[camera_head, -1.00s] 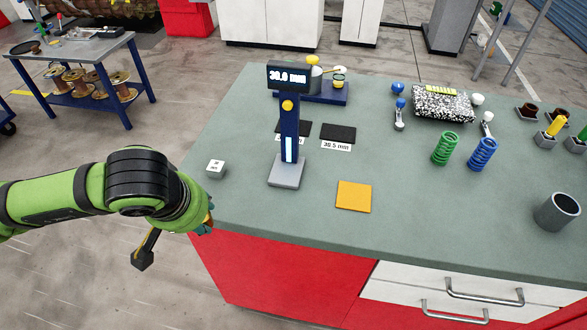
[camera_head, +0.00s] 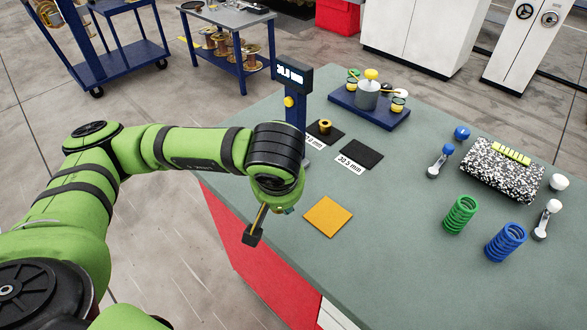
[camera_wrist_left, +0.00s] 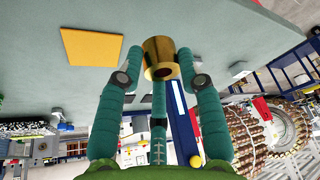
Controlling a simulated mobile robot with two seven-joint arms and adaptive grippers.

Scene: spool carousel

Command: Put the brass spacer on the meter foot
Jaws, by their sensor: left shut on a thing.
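The brass spacer (camera_wrist_left: 158,55) is a short hollow cylinder between the tips of my left gripper (camera_wrist_left: 161,73) in the left wrist view. The gripper is shut on it. In the head view my own wrist hides the fingers and the held spacer. The meter (camera_head: 292,78) is a dark blue column with a lit mm display and a yellow knob, just beyond my left wrist. My arm covers most of its foot in the head view. The blue column (camera_wrist_left: 184,122) shows close to the spacer in the wrist view; I cannot tell whether they touch. My right gripper is out of view.
A brass piece (camera_head: 325,127) stands on one black mat; a labelled 30.5 mm mat (camera_head: 361,154) is empty. An orange square (camera_head: 327,216) lies near the front edge. Green (camera_head: 460,214) and blue (camera_head: 506,242) springs stand right. A blue tray (camera_head: 370,112) with containers is behind.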

